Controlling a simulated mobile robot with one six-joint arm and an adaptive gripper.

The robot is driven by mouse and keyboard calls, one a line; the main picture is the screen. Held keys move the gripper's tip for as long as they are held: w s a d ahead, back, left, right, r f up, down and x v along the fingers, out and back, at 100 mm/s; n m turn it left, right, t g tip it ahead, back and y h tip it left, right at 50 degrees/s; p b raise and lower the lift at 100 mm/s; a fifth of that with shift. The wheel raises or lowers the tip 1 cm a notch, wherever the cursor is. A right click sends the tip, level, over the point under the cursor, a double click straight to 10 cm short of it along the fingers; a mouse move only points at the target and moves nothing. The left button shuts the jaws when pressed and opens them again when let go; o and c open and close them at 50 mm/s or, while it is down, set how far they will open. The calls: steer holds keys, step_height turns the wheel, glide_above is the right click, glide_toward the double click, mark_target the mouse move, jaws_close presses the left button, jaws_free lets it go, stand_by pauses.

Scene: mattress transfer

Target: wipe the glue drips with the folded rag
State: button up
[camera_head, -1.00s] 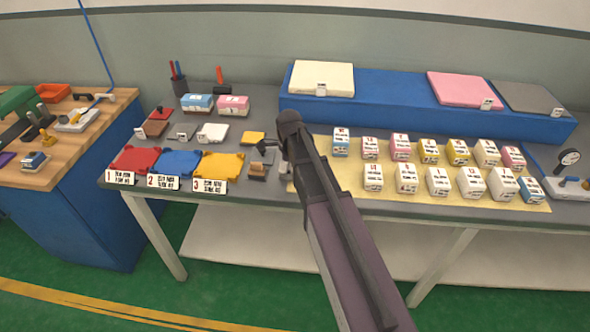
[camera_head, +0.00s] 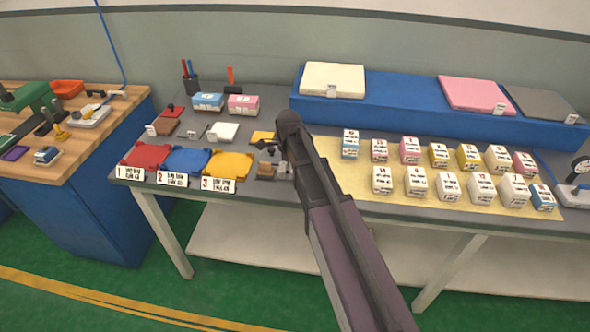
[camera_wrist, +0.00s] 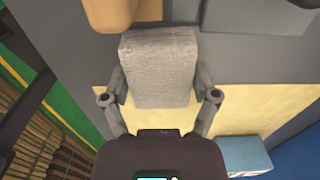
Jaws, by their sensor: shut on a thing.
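My gripper (camera_wrist: 160,92) is shut on a grey, rough-textured block-shaped thing, which looks like the folded rag (camera_wrist: 158,62). One finger lies on each side of it in the wrist view. In the head view my gripper (camera_head: 270,151) is over the front part of the grey table (camera_head: 335,205), just right of the yellow tray, and my arm partly hides the spot. The rag cannot be clearly made out there. I cannot make out any glue drips in either view.
Red (camera_head: 147,157), blue (camera_head: 186,160) and yellow (camera_head: 229,165) trays stand left of my gripper. A pale yellow mat (camera_head: 357,180) with several small boxes lies to the right. A blue riser (camera_head: 420,112) carries mattress-like pads behind. A wooden bench (camera_head: 85,160) stands at the left.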

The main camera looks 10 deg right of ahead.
steer(key=shift+w+a, duration=0.15)
steer(key=shift+a, duration=0.2)
steer(key=shift+w+a, duration=0.1)
stand_by(0.3)
steer(key=shift+s+d+r, duration=0.1)
steer(key=shift+s+d, duration=0.1)
steer(key=shift+d, duration=0.45)
steer(key=shift+s+d+f, duration=0.1)
steer(key=shift+s+d, duration=0.15)
steer(key=shift+d, duration=0.35)
steer(key=shift+s+d+r, duration=0.1)
steer(key=shift+s+d, duration=0.1)
steer(key=shift+d, duration=0.45)
steer(key=shift+d, duration=0.1)
steer(key=shift+s+d, duration=0.35)
steer(key=shift+d, duration=0.5)
steer(key=shift+s+d, duration=0.3)
steer(key=shift+d, duration=0.55)
step_height(320, 180, up, 6)
steer(key=p, duration=0.6)
